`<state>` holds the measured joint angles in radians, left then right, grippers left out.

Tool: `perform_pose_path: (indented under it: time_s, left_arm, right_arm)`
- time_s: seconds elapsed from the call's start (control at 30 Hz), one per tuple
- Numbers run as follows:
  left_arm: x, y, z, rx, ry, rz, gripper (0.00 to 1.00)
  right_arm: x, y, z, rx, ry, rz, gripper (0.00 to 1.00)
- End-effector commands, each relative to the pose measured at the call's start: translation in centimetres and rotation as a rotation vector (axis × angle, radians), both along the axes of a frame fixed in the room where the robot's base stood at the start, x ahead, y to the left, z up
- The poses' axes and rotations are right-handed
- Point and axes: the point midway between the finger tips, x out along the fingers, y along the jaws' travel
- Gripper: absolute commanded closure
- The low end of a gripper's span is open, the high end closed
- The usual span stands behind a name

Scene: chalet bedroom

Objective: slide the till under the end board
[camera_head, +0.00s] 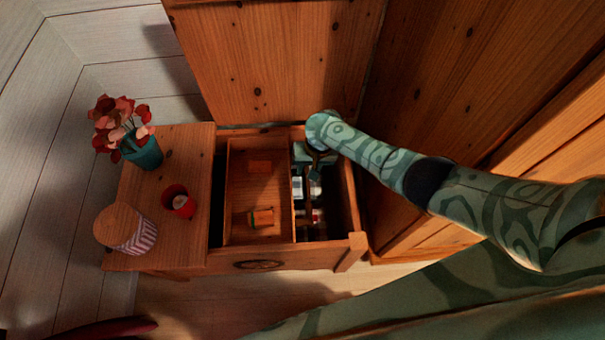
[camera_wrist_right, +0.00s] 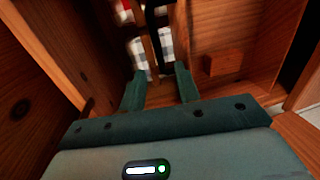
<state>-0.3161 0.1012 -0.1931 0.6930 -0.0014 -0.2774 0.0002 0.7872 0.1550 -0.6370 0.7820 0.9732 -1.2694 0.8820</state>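The till (camera_head: 240,190) is a shallow wooden tray inside the open chest, toward its left side. My right gripper (camera_head: 311,172) points down at the till's right wall. In the right wrist view its fingers (camera_wrist_right: 160,86) are apart, with a narrow wooden bar between or just beyond them; contact cannot be told. My left gripper is out of view.
On the end board stand a teal pot of red flowers (camera_head: 143,152), a red cup (camera_head: 179,201) and a striped jar with a wooden lid (camera_head: 120,225). The chest's right part is open and deep, with checked cloth (camera_head: 308,187) below. Wooden panels rise behind.

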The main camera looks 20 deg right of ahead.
Motion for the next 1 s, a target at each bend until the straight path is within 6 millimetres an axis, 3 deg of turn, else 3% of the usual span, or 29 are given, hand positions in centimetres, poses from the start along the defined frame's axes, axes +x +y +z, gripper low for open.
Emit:
perform_pose_path:
  time_s: [0.03, 0.2, 0.6, 0.73, 1.0]
  left_arm:
    - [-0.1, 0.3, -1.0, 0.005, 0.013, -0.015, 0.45]
    - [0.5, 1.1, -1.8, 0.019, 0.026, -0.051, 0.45]
    - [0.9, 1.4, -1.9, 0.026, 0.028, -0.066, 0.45]
    - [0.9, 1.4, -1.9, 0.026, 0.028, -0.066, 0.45]
    - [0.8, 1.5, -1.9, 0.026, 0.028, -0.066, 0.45]
  right_arm:
    - [-0.1, 0.2, -2.0, -0.001, 0.008, 0.001, 0.67]
    - [0.1, 0.6, -4.0, 0.000, 0.004, 0.001, 0.67]
    - [0.3, 0.8, -4.2, 0.000, -0.003, 0.002, 0.67]
    - [0.3, 0.8, -4.3, 0.000, -0.003, 0.002, 1.00]
    - [0.3, 0.9, -4.3, 0.002, -0.002, 0.001, 1.00]
